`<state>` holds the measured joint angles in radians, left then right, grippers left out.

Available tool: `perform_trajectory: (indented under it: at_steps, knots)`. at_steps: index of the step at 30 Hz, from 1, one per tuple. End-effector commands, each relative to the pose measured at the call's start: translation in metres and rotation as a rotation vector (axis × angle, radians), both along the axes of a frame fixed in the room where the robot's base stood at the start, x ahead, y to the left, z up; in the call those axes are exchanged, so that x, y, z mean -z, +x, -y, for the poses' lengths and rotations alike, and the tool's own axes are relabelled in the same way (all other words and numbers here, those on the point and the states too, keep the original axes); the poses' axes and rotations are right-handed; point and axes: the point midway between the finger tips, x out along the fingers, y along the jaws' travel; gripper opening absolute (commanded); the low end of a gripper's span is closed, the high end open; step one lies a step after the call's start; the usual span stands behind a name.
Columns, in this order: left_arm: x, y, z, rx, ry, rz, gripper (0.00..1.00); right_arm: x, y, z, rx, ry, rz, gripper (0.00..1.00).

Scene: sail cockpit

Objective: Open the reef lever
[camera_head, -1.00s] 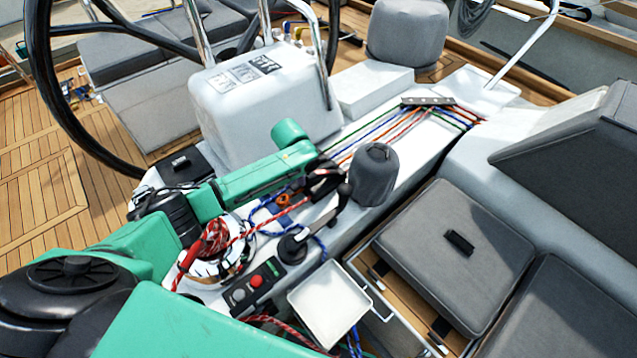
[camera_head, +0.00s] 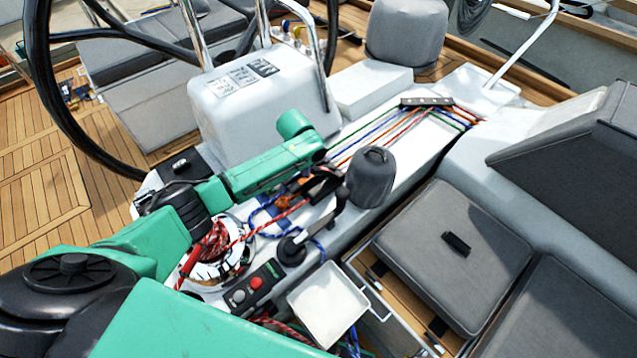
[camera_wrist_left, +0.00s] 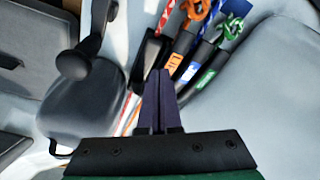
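My left gripper (camera_wrist_left: 158,100) points at a row of rope clutches in the left wrist view. Its two dark fingers lie close together, with only a thin line between them and nothing visibly held. Just beyond the fingertips are black clutch levers, one with an orange label (camera_wrist_left: 175,63) and one with a blue label (camera_wrist_left: 187,73). A plain black lever (camera_wrist_left: 148,58) stands to their left. I cannot read which is the reef lever. In the head view my left gripper (camera_head: 322,184) is over the clutches and hides most of them. My right gripper is not in view.
A winch handle with a black knob (camera_wrist_left: 73,64) stands close by on the left in the wrist view. In the head view, a covered winch (camera_head: 370,177), a rope-wrapped winch (camera_head: 222,262), a button panel (camera_head: 253,286) and a white tray (camera_head: 328,307) surround the arm.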

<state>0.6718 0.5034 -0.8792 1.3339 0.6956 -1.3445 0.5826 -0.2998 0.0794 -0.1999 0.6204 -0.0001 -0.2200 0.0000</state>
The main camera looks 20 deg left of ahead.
Motion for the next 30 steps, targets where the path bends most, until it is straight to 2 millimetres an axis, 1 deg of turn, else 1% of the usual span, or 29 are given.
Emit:
perform_trajectory:
  at_steps: [1, 10, 21, 30]
  knots:
    - [-0.002, 0.000, 0.000, 0.000, 0.000, -0.001, 0.00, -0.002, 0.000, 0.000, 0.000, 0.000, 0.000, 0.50]
    - [-0.001, 0.001, 0.001, 0.000, 0.000, -0.001, 0.00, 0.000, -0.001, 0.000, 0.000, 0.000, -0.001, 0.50]
    - [-0.012, 0.016, 0.013, 0.000, 0.000, 0.000, 0.00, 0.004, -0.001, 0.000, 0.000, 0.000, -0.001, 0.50]
    - [-0.013, 0.017, 0.014, 0.000, 0.000, -0.001, 0.00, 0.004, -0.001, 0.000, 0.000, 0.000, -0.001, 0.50]
